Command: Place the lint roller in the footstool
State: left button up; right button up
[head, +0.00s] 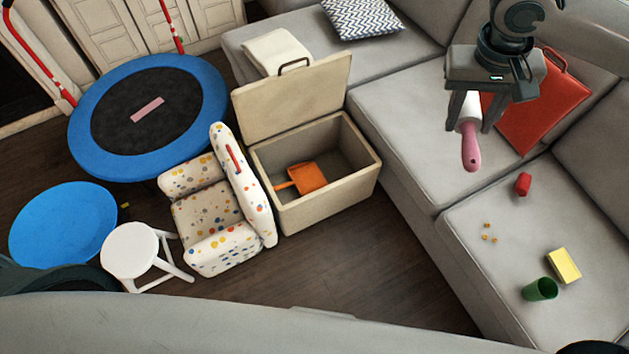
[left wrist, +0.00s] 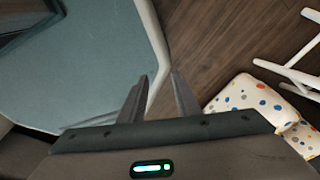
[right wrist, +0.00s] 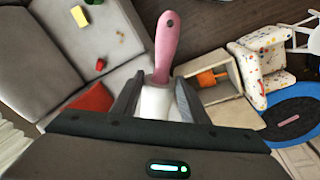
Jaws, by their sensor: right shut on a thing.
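The lint roller has a white roll and a pink handle (head: 471,150). My right gripper (head: 470,122) is shut on its white roll and holds it above the grey sofa, handle pointing down in the head view. In the right wrist view the pink handle (right wrist: 166,45) sticks out beyond the fingers. The footstool (head: 322,203) is a beige storage box with its lid raised, left of my right gripper in the head view. An orange dustpan (head: 306,177) lies inside it. My left gripper (left wrist: 158,78) is open and empty in the left wrist view.
A spotted armchair (head: 207,215) stands against the footstool's left side, with a white stool (head: 131,250) and blue trampoline (head: 200,90) beyond. The sofa (head: 395,110) holds a red bag (head: 545,105), red cup (head: 523,184), green cup (head: 540,289) and yellow sponge (head: 564,265). Floor before the footstool is clear.

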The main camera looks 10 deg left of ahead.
aim_at(335, 176)
jog(key=u, duration=1.4)
jog(key=i+l, duration=0.25)
jog(key=i, duration=0.25)
jog(key=i+l, duration=0.25)
jog(key=i, duration=0.2)
